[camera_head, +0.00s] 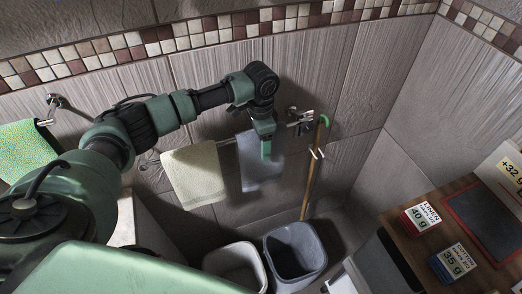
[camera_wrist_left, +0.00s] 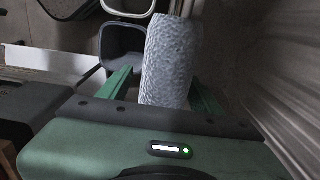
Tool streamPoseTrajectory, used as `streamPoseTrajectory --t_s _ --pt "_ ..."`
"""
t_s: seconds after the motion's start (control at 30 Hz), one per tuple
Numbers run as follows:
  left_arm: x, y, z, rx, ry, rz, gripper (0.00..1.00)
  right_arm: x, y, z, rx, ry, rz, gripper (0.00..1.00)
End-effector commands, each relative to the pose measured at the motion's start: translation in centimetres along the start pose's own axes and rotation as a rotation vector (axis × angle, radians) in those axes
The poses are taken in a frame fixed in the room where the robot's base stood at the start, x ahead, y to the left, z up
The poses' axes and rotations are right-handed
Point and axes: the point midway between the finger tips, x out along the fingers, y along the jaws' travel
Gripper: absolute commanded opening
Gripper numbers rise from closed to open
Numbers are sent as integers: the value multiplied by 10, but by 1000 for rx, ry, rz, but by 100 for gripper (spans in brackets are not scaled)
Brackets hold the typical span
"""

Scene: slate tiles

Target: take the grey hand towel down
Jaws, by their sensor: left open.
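The grey hand towel (camera_head: 250,172) hangs by the tiled wall, right of a cream towel (camera_head: 194,174). My left gripper (camera_head: 266,150) is in front of the grey towel and covers part of it. In the left wrist view, the textured grey towel (camera_wrist_left: 171,55) shows between the two green fingers of my left gripper (camera_wrist_left: 160,80), which are spread apart. I cannot tell whether either finger touches the cloth. My right gripper is in neither view.
A green towel (camera_head: 27,148) hangs on a holder at the left. A wooden stick (camera_head: 312,180) with a green handle leans by the wall fitting (camera_head: 300,120). A pale bin (camera_head: 233,262) and a grey bin (camera_head: 297,262) stand below. A wooden surface (camera_head: 408,243) holding boxes is at right.

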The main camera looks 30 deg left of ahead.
Motion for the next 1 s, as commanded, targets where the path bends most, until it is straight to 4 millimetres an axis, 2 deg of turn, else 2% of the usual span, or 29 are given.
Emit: streamPoseTrajectory --t_s 0.1,0.33,0.37,0.57,0.6,1.0 --pt "10 0 0 1 -1 0 65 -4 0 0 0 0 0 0" --pt "12 0 0 1 1 -1 65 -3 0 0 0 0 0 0" --pt "12 0 0 1 1 -1 59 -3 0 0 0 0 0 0" --pt "12 0 0 1 1 -1 3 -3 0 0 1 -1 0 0" --pt "12 0 0 1 1 -1 0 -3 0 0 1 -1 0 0" --pt "5 0 -1 0 3 -1 0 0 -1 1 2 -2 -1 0"
